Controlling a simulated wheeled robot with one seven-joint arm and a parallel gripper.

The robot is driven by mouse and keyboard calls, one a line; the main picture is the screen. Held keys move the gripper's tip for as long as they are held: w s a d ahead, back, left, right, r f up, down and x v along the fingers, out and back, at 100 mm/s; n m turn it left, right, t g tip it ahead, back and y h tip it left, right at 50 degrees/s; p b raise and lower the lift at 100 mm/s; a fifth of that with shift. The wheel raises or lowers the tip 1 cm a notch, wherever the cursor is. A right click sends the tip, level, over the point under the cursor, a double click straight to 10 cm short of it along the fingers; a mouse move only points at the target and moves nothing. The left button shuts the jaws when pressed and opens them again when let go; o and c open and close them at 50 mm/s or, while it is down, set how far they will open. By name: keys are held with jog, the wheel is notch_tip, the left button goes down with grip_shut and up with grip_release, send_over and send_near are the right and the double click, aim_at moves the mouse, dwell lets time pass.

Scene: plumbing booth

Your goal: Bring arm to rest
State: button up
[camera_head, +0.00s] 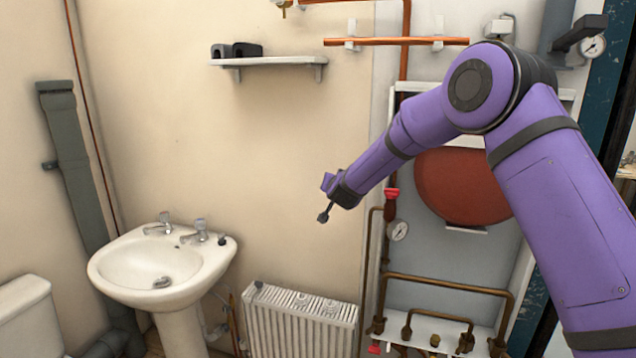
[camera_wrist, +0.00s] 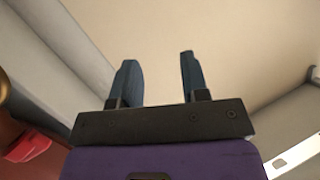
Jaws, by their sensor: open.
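My arm is purple with dark joints and reaches in from the right in the head view. My gripper (camera_head: 325,212) hangs in the air at its end, in front of the beige wall, pointing down and left. In the wrist view my gripper (camera_wrist: 157,70) shows two dark blue-grey fingers spread apart with nothing between them. It is open and empty and touches nothing that I can see.
Left of my gripper stand a white sink (camera_head: 165,268) and a shelf (camera_head: 268,62) with dark items. Below is a white radiator (camera_head: 300,325). The wall area between shelf and radiator is clear.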

jog(key=s+d+r+n+g+y, duration=0.1)
jog(key=s+d+r, duration=0.3)
jog(key=s+r, duration=0.3)
jog(key=s+d+r+n+g, duration=0.2)
jog(key=s+d+r, duration=0.25)
jog(key=s, duration=0.45)
jog(key=s+d+r+n+g+y, duration=0.1)
jog(key=s+d+r, duration=0.2)
jog(key=s+r, duration=0.45)
jog(key=s+d+f+g+h, duration=0.1)
jog(key=s+d, duration=0.3)
jog(key=s, duration=0.7)
jog(key=s+d+f+g+h, duration=0.1)
jog(key=s+d, duration=0.4)
jog(key=s, duration=0.7)
jog(key=s+d+f+g, duration=0.3)
jog(key=s+d, duration=0.1)
jog(key=s, duration=0.8)
jog(key=shift+s+d+m+g+h, duration=0.15)
jog(key=shift+s+m+g+h, duration=0.05)
jog(key=shift+m+g+h, duration=0.2)
jog(key=shift+w, duration=0.1)
